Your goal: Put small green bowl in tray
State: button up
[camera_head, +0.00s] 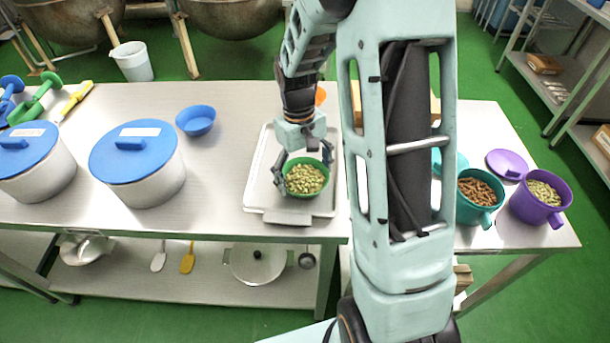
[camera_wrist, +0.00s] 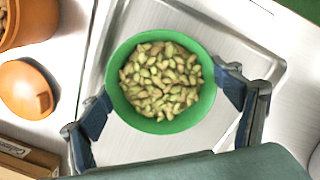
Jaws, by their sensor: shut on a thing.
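The small green bowl (camera_head: 308,190) is full of pale green pods or nuts and is upright. It also shows in the wrist view (camera_wrist: 118,88). My gripper (camera_head: 302,178) has its two fingers on opposite sides of the bowl, shut on it. In the wrist view my gripper (camera_wrist: 165,118) spans the bowl with dark blue fingers. The grey metal tray (camera_head: 258,180) lies on the table under the bowl, and in the wrist view its floor (camera_wrist: 190,20) shows around the bowl. I cannot tell whether the bowl touches the tray floor.
A blue bowl (camera_head: 196,121) and blue-lidded pots (camera_head: 138,165) stand left of the tray. A teal mug (camera_head: 468,212) and purple mug (camera_head: 540,207) stand at the right. My arm hides part of the table.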

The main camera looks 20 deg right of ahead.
aim_at(302, 181)
jog(key=shift+r, duration=0.1)
jog(key=o, duration=1.2)
jog(key=r, duration=0.4)
jog(key=w+r, duration=0.1)
jog(key=r, duration=0.7)
jog(key=shift+w+a, duration=0.2)
